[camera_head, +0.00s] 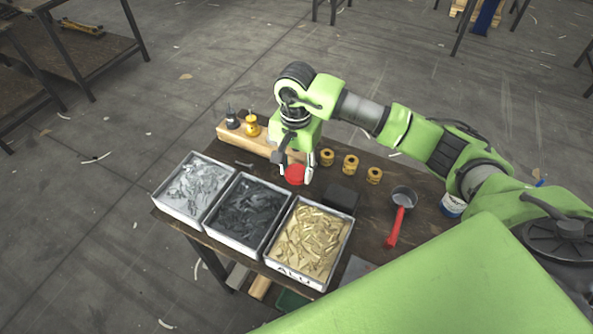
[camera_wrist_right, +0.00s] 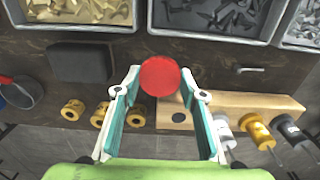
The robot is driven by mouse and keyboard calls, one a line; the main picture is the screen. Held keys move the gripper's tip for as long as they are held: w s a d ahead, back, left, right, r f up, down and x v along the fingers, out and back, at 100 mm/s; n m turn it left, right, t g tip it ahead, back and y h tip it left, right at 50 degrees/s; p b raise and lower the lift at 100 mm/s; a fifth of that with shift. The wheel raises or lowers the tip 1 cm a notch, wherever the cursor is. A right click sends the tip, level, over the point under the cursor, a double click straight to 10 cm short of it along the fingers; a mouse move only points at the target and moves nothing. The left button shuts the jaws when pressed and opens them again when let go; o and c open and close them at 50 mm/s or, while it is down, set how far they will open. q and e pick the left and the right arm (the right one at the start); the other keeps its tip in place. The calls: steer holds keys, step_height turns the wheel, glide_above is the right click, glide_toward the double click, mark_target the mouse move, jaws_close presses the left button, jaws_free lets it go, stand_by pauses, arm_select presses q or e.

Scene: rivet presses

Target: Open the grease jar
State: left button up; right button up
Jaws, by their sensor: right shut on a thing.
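A round red lid (camera_head: 294,175) shows at the fingertips of my right gripper (camera_head: 294,171), near the back edge of the table. In the right wrist view the red lid (camera_wrist_right: 160,76) sits between the two fingertips of my right gripper (camera_wrist_right: 166,84), which is shut on it. I see only its flat round top. Whether a jar body is under it is hidden. A white and blue tin (camera_head: 453,205) stands at the table's right side, partly behind my arm; I cannot tell what it holds. My left gripper is not in view.
Trays of silver (camera_head: 166,203), dark (camera_head: 211,224) and brass (camera_head: 296,275) rivets line the front left. A wooden block (camera_head: 230,134) with small bottles, several brass-coloured spools (camera_head: 350,165), a dark block (camera_head: 341,199) and a red-handled ladle (camera_head: 398,216) also lie on the table.

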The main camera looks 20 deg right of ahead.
mark_target(296, 169)
steer(key=shift+w+d+f, duration=0.1)
steer(key=shift+w+f, duration=0.25)
steer(key=shift+f, duration=0.1)
step_height(296, 169, down, 3)
steer(key=shift+w+d+p, duration=0.1)
steer(key=shift+p, duration=0.8)
steer(key=shift+f, duration=0.25)
steer(key=shift+f+b, duration=0.2)
steer(key=shift+b, duration=0.1)
steer(key=o, duration=1.2)
steer(key=shift+o, duration=0.2)
steer(key=shift+r, duration=0.1)
